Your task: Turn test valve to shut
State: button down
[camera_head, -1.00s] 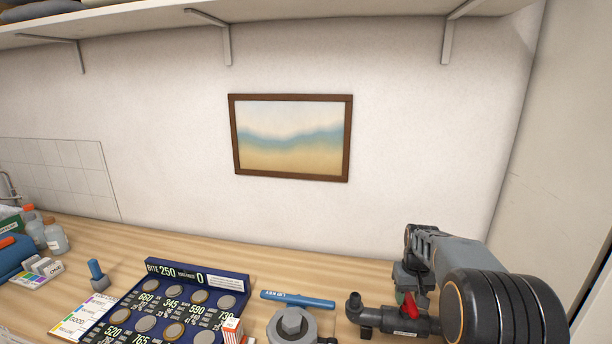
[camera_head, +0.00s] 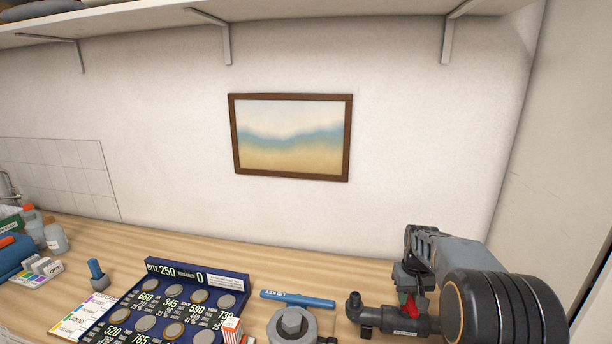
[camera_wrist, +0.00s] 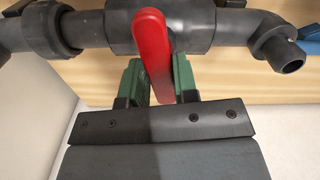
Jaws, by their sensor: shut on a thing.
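The test valve (camera_head: 385,317) is a dark grey pipe fitting with an elbow at its left end, on the bench at the lower right of the head view. In the wrist view its body (camera_wrist: 190,28) runs across the top. Its red handle (camera_wrist: 154,48) stands nearly square across the pipe, slightly slanted. The handle also shows in the head view (camera_head: 412,307), partly hidden by my gripper. My gripper (camera_wrist: 160,75) has green fingers, one on each side of the red handle, and is shut on it. My arm hides the valve's right end in the head view.
A bolt-topped grey part (camera_head: 293,324) and a blue Lid Key tool (camera_head: 297,299) lie left of the valve. A dark blue coin board (camera_head: 200,263) is further left. A framed picture (camera_head: 348,140) hangs on the wall. Bare wood bench lies behind the valve.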

aim_at(409, 298)
jog(key=shift+m, duration=0.5)
jog(key=c, duration=1)
grip_release()
jog(key=shift+c, duration=0.2)
notch_tip(409, 298, up, 6)
jog(key=p, duration=0.5)
jog(key=shift+r, duration=0.1)
